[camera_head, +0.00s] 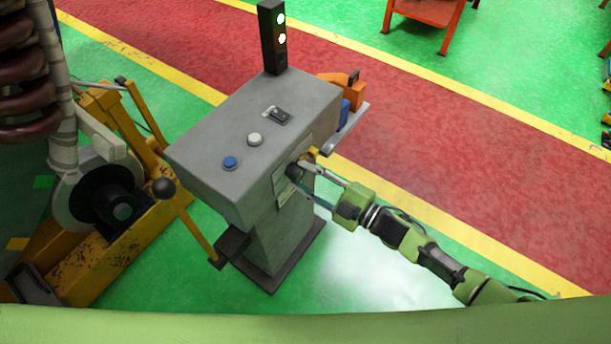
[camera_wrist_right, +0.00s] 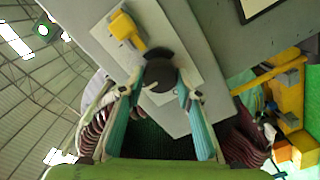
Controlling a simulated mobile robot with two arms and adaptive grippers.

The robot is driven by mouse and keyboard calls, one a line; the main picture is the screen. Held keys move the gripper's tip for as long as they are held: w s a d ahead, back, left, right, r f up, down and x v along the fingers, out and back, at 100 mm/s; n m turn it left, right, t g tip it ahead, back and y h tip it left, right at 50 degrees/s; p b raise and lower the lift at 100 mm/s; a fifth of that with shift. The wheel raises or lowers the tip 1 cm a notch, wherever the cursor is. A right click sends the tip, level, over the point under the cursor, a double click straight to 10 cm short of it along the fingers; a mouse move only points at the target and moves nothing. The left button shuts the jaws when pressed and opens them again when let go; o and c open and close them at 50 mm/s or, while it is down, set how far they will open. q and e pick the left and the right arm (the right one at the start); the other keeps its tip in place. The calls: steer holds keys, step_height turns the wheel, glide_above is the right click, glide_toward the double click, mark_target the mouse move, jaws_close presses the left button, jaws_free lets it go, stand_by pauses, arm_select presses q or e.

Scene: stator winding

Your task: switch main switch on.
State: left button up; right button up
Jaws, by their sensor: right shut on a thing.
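The main switch is a dark round knob (camera_wrist_right: 160,73) on a pale plate on the side face of the grey control console (camera_head: 250,125). A yellow part (camera_wrist_right: 124,28) sits on the same plate, beside the knob. My right gripper (camera_wrist_right: 158,88) has its two fingers on either side of the knob and is shut on it. In the head view, the right gripper (camera_head: 303,170) is at the console's right side face and mostly hides the knob. My left gripper is in neither view.
The console top carries a blue button (camera_head: 230,162), a white button (camera_head: 255,139) and a small dark switch (camera_head: 280,116). A signal tower (camera_head: 272,38) with lit lamps stands at its back. A yellow machine (camera_head: 110,240) stands close on the left. Floor at right is open.

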steer(key=shift+f, duration=0.1)
stand_by(0.3)
steer(key=o, duration=1.1)
steer(key=shift+s+d, duration=0.1)
steer(key=shift+d, duration=0.05)
steer(key=v, duration=1.1)
steer(key=shift+s+d, duration=0.2)
steer(key=shift+d, duration=0.1)
